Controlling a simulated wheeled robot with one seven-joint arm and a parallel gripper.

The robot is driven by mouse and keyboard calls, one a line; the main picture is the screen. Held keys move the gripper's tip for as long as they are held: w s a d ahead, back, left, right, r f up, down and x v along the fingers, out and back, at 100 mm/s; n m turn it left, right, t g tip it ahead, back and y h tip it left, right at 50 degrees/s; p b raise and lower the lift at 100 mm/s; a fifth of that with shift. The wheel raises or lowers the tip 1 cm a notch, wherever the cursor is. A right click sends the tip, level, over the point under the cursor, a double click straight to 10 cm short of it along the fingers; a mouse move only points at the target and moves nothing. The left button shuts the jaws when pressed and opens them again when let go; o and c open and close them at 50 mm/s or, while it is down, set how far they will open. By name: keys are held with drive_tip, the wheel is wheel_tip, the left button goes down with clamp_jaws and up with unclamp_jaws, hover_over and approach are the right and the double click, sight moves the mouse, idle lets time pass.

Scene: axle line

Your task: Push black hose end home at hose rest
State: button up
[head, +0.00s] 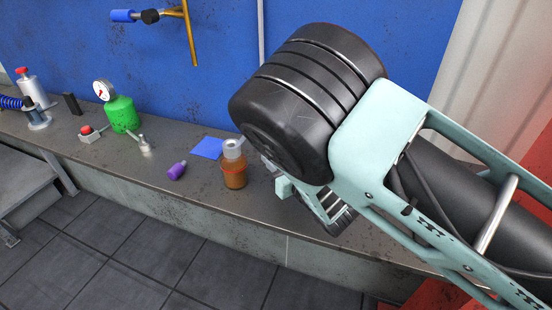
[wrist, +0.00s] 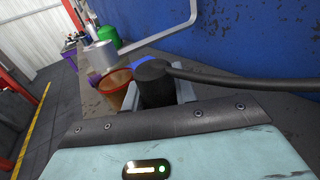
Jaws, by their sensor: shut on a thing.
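In the wrist view my gripper (wrist: 160,101) is shut on the black hose end (wrist: 152,72), a short dark cylinder. The black hose (wrist: 240,82) runs from it to the right along the blue wall. In the head view my gripper (head: 308,197) is low over the bench, right of the brown bottle, and my arm's dark wrist housing covers much of the area behind it. I cannot pick out the held hose end there. I cannot tell which part is the hose rest, nor whether the hose end touches it.
A brown bottle (head: 234,172) with a grey top stands close left of my gripper. In the wrist view a pale bent rod (wrist: 155,38) crosses above.

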drive_tip(key=shift+f+b, duration=1.15)
drive_tip(key=shift+f, duration=0.2)
drive_tip(key=o, duration=1.1)
drive_tip(key=b+v, duration=0.2)
drive_tip(key=v, duration=1.3)
drive_tip(key=shift+b, duration=0.4)
drive_tip(key=shift+s+d+r+p, duration=0.15)
drive_tip(key=shift+s+r+p, duration=0.1)
drive_tip(key=shift+p, duration=0.65)
drive_tip(key=shift+f+p+v, duration=0.2)
drive_tip(key=shift+p+v, duration=0.7)
drive_tip(key=shift+p, duration=0.15)
